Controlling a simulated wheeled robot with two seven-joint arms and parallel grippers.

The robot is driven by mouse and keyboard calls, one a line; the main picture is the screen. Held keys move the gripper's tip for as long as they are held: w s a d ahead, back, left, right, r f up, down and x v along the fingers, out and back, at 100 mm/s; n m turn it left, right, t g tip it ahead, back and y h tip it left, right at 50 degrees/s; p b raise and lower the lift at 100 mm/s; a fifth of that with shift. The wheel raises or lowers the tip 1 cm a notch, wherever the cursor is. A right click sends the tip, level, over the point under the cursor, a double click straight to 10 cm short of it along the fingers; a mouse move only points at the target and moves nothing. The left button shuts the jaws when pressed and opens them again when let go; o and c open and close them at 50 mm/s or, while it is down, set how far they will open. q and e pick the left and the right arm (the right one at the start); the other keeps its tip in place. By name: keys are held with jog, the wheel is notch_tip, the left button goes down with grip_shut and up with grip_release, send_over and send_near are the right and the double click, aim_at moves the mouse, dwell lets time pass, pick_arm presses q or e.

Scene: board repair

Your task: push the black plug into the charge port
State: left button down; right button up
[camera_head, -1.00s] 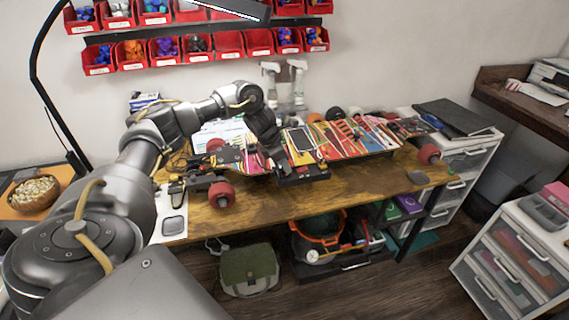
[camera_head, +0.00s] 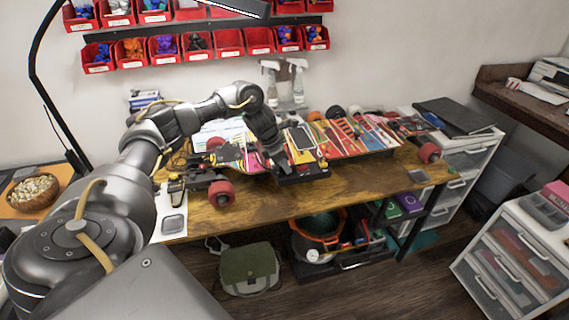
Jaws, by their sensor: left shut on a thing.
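My left gripper (camera_head: 278,160) is low over the middle of the colourful skateboard (camera_head: 345,139) on the wooden workbench. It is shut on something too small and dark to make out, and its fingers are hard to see. A dark box (camera_head: 304,174) sits at the near side of the board, just right of the gripper. I cannot make out the black plug or the charge port, nor whether they touch. My right gripper is not in view.
Red wheels (camera_head: 221,194) stick out at the board's near side. Spray bottles (camera_head: 298,82) stand behind it. A black lamp arm (camera_head: 36,75) rises at the left by a bowl (camera_head: 34,192). The bench front (camera_head: 330,200) is mostly clear.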

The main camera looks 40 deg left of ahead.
pick_arm(q)
jog(key=c, duration=0.9)
grip_release()
jog(key=shift+r, duration=0.15)
jog(key=shift+r+p, duration=1.2)
jog(key=shift+r, duration=0.15)
jog(key=shift+r, duration=0.15)
notch_tip(320, 180, up, 6)
jog(key=p, duration=0.4)
jog(key=shift+f, duration=0.2)
